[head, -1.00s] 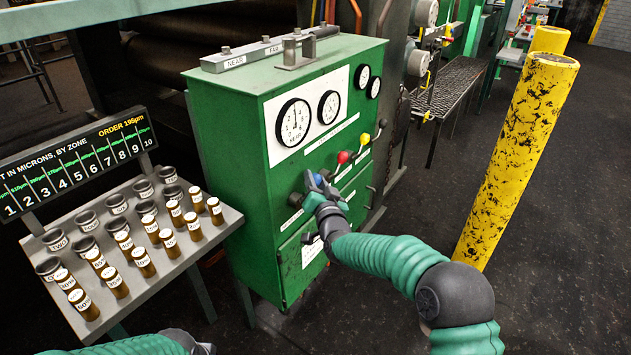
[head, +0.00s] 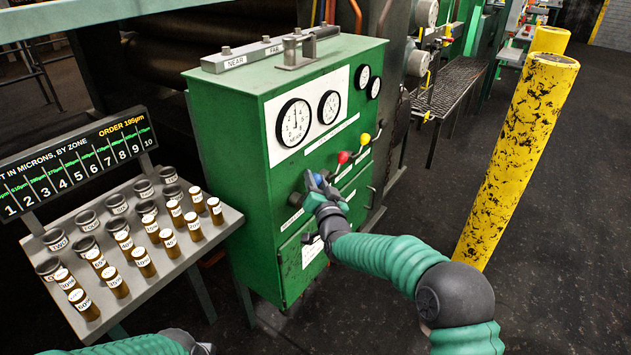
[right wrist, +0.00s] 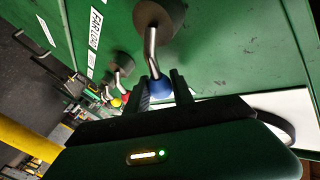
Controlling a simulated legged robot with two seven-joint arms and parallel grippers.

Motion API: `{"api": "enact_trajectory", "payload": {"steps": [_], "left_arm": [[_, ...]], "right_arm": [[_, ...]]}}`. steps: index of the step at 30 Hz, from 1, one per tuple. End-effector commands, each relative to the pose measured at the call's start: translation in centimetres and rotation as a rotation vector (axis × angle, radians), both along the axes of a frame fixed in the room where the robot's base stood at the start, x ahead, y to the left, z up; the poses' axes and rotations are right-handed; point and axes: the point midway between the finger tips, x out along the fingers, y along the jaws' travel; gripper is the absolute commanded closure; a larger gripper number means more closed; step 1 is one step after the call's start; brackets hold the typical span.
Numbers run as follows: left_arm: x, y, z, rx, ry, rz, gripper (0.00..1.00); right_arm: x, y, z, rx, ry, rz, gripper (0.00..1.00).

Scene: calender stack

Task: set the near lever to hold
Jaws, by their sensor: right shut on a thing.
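The lever with the blue knob (head: 317,180) is the closest of the row of levers on the front of the green cabinet (head: 232,150). My right gripper (head: 318,186) is shut on this lever at its blue knob. In the right wrist view the blue knob (right wrist: 160,89) sits between the two dark fingers of the gripper (right wrist: 162,88), and its bent metal shaft (right wrist: 151,50) runs up to a round boss. The gripper hides part of the lever in the head view. My left gripper (head: 194,344) is at the bottom edge, with its fingers not clearly visible.
Levers with a red knob (head: 343,157), a yellow knob (head: 364,139) and a black knob (head: 381,123) stand farther along the cabinet. A sloped rack (head: 205,228) of labelled cylinders is at left. A yellow post (head: 515,160) stands at right, with open floor around it.

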Motion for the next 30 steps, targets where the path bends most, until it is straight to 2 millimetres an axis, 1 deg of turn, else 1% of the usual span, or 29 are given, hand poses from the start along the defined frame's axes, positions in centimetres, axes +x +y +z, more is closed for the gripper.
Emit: {"api": "enact_trajectory", "payload": {"steps": [1,6,11,17,24,30], "left_arm": [[0.0,0.0,0.0,0.0,0.0,0.0,0.64],[0.0,0.0,-0.2,0.0,0.0,0.0,0.64],[0.0,0.0,-1.2,0.0,0.0,0.0,0.64],[0.0,0.0,-3.7,0.0,0.0,0.0,0.64],[0.0,0.0,-7.8,0.0,0.0,0.0,0.64],[0.0,0.0,-10.8,0.0,0.0,0.0,0.64]], "right_arm": [[-0.1,0.1,-0.5,-0.002,0.008,0.002,1.0],[-0.1,0.1,-0.5,-0.004,0.005,0.002,1.0],[-0.3,0.2,-0.6,-0.024,-0.023,0.003,1.0],[-0.8,0.6,-0.7,-0.088,-0.109,0.003,1.0],[-1.8,1.4,-0.3,-0.198,-0.262,0.003,1.0],[-2.6,2.0,0.1,-0.289,-0.386,0.004,1.0]]}}
